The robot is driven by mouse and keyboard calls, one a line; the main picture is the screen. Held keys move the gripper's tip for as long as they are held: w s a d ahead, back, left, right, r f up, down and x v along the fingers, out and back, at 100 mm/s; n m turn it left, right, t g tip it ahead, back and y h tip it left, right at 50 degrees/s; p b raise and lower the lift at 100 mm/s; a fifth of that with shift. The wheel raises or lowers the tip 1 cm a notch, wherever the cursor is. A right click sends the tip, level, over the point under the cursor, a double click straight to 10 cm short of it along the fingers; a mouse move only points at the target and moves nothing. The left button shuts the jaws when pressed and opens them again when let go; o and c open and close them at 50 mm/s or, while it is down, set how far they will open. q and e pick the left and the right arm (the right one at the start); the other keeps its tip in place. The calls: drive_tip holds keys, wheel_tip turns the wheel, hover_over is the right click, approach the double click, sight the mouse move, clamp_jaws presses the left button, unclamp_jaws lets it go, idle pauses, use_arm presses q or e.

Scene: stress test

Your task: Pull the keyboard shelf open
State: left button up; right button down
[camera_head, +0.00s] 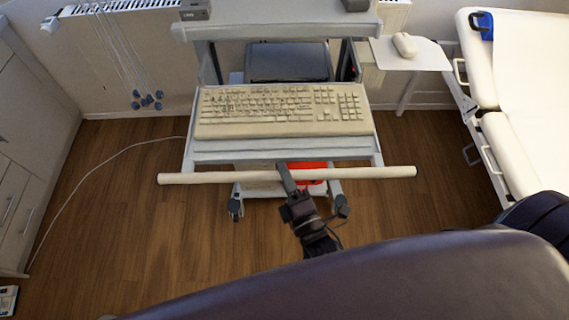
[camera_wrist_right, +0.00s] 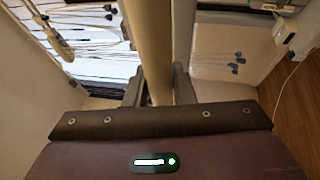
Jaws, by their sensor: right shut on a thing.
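The grey keyboard shelf (camera_head: 230,153) sticks out toward me from under the top of a cart, at the centre of the head view. A beige keyboard (camera_head: 283,111) lies on it. A long pale handle bar (camera_head: 220,178) runs across the shelf's front. My right gripper (camera_head: 286,177) is shut on this bar near its middle. In the right wrist view, the bar (camera_wrist_right: 150,35) passes between the two fingers of my right gripper (camera_wrist_right: 159,88). My left gripper is not in view.
The cart top (camera_head: 270,24) is behind the shelf, with a dark device (camera_head: 288,62) below it. A mouse (camera_head: 405,45) lies on a small side tray (camera_head: 423,57). A white couch (camera_head: 523,70) stands right, cabinets (camera_head: 30,150) left. A cable (camera_head: 75,197) crosses the wooden floor.

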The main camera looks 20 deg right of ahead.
drive_tip(key=c, duration=1.2)
unclamp_jaws()
drive_tip(key=shift+c, duration=0.2)
drive_tip(key=a+b+v, duration=0.1)
drive_tip(key=b+v, duration=0.1)
drive_tip(key=v, duration=0.5)
drive_tip(key=shift+s+d+f, duration=0.15)
drive_tip(key=shift+s+d, duration=0.3)
drive_tip(key=shift+d, duration=0.1)
